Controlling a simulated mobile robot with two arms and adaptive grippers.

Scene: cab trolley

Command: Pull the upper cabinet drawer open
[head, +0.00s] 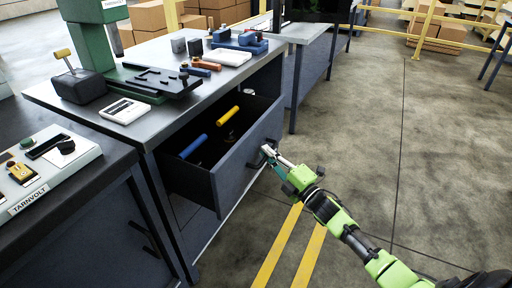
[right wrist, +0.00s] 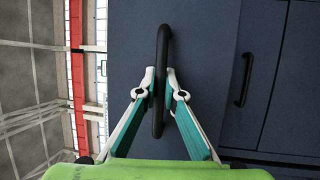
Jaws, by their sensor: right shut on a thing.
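The upper cabinet drawer (head: 240,147) is dark blue-grey and stands pulled out from the cabinet under the workbench. A blue rod (head: 193,146) and a yellow rod (head: 227,115) lie inside it. My right gripper (head: 267,151) is at the drawer front. In the right wrist view, its fingers (right wrist: 159,88) close from both sides on the black drawer handle (right wrist: 163,45). The drawer front (right wrist: 205,60) fills the middle of that view. My left gripper is not in view.
The workbench top (head: 150,122) carries a green press, small boxes and tools. A control panel (head: 42,165) stands on the bench at the lower left. Another handle (right wrist: 243,80) is on a neighbouring front. The concrete floor (head: 355,130) to the right is clear.

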